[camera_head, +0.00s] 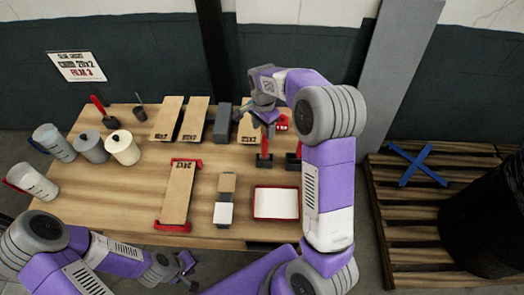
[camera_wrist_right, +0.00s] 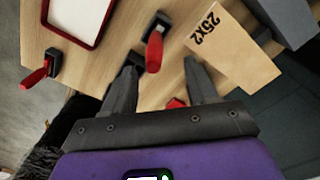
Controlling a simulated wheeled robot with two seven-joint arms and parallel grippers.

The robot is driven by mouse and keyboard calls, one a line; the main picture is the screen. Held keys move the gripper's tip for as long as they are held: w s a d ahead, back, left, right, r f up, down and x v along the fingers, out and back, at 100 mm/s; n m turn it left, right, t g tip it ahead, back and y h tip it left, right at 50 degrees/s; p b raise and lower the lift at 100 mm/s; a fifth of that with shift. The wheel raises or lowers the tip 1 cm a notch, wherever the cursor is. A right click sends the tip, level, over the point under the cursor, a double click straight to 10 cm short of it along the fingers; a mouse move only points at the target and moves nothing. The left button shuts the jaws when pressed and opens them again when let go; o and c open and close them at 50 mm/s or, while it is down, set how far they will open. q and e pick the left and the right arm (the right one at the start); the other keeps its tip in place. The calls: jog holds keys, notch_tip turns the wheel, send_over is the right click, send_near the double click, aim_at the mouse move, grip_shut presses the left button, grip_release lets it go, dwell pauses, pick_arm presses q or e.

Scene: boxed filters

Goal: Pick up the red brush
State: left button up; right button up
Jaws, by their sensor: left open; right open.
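Several red-handled tools are in view, and I cannot tell for sure which is the red brush. One upright red-handled tool with a dark block base (camera_head: 264,150) stands below my right gripper (camera_head: 266,120); it also shows in the right wrist view (camera_wrist_right: 154,50), just beyond the fingertips. A similar tool (camera_wrist_right: 38,73) stands near the table edge. Another red-handled tool with a dark end (camera_head: 104,113) is at the back left. My right gripper (camera_wrist_right: 160,78) is open and empty above the table. My left gripper (camera_head: 187,265) is open, low in front of the table.
A red-rimmed white tray (camera_head: 255,203) lies at the front right. A board in a red-ended holder (camera_head: 178,195) lies mid-table. Pale boards (camera_head: 168,117) and a grey block (camera_head: 222,123) are at the back. Canisters (camera_head: 123,148) and jugs crowd the left. A small red object (camera_head: 282,123) is beside my right gripper.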

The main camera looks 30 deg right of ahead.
aim_at(265, 150)
jog(key=shift+s+f, duration=0.2)
jog(key=shift+f, duration=0.3)
jog(key=f, duration=0.5)
jog(key=shift+s+d, duration=0.15)
jog(key=shift+s, duration=0.1)
